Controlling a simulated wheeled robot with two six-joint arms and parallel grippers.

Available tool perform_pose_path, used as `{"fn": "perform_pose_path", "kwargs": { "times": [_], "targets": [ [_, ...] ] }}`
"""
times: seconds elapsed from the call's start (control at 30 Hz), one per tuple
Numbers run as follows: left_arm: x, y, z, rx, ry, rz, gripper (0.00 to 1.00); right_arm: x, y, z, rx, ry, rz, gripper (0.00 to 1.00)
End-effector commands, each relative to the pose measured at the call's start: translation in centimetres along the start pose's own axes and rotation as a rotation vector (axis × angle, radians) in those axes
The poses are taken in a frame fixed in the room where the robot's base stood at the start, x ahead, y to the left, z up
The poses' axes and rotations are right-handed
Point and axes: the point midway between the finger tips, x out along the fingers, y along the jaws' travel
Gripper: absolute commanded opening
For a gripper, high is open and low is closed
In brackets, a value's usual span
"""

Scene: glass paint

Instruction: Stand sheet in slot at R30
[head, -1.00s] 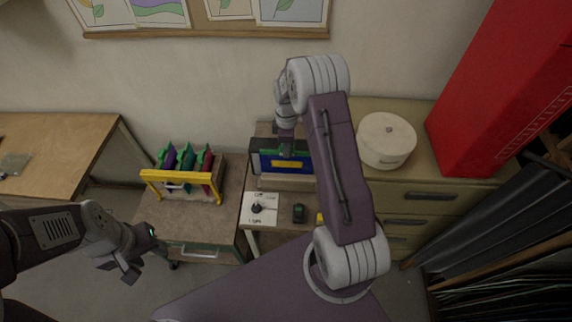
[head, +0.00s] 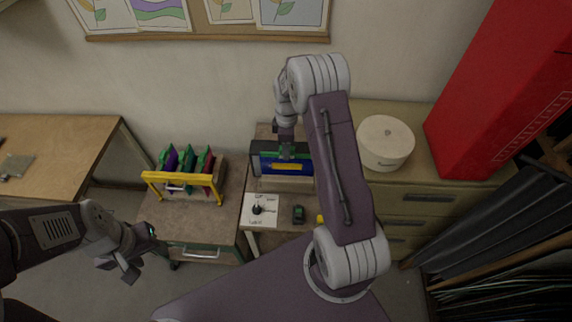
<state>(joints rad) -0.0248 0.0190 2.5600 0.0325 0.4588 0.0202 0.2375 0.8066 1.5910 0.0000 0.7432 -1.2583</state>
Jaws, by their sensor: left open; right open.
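A blue sheet with a yellow bar (head: 270,165) stands in a dark frame at the back of the small bench in the head view. My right gripper (head: 287,155) is open and reaches down at the sheet's top edge, partly hiding it. Whether the fingers touch it cannot be told. Several coloured sheets, green, purple and red (head: 187,163), stand in a rack with a yellow front bar (head: 182,178) on the left cart. My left gripper (head: 132,268) is open and empty, low at the left. No R30 label is readable.
A white panel with a black knob (head: 257,209) and a small dark green device (head: 299,214) lie in front of the frame. A round white container (head: 385,142) stands on the drawer cabinet, beside a tall red cabinet (head: 505,95).

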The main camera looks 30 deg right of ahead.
Motion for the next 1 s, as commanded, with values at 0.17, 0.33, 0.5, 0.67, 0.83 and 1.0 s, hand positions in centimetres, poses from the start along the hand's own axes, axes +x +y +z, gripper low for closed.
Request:
{"fn": "perform_pose_path", "kwargs": {
  "times": [0.17, 0.33, 0.5, 0.67, 0.83, 1.0],
  "targets": [
    [-1.9, 0.0, -0.2, 0.0, 0.0, 0.0, 0.46, -2.3, 0.0, 0.0, 0.0, 0.0, 0.001, 0.44],
    [-3.3, 0.1, -0.3, 0.0, 0.0, 0.0, 0.46, -4.0, 0.0, 0.0, 0.0, 0.0, 0.0, 0.44],
    [-4.3, 0.1, -0.4, 0.0, 0.0, 0.0, 0.46, -5.2, 0.0, 0.0, 0.0, 0.0, -0.001, 0.44],
    [-4.0, 0.1, -0.4, 0.0, 0.0, 0.0, 0.46, -5.0, 0.0, 0.0, 0.0, 0.0, -0.001, 0.44],
    [-4.0, 0.1, -0.4, 0.0, 0.0, 0.0, 0.46, -5.0, 0.0, 0.0, 0.064, 0.0, -0.001, 0.45],
    [-4.0, 0.1, -0.4, 0.0, 0.0, 0.0, 0.46, -5.1, -0.7, 0.2, 0.595, -0.019, -0.027, 0.45]
  ]
}}
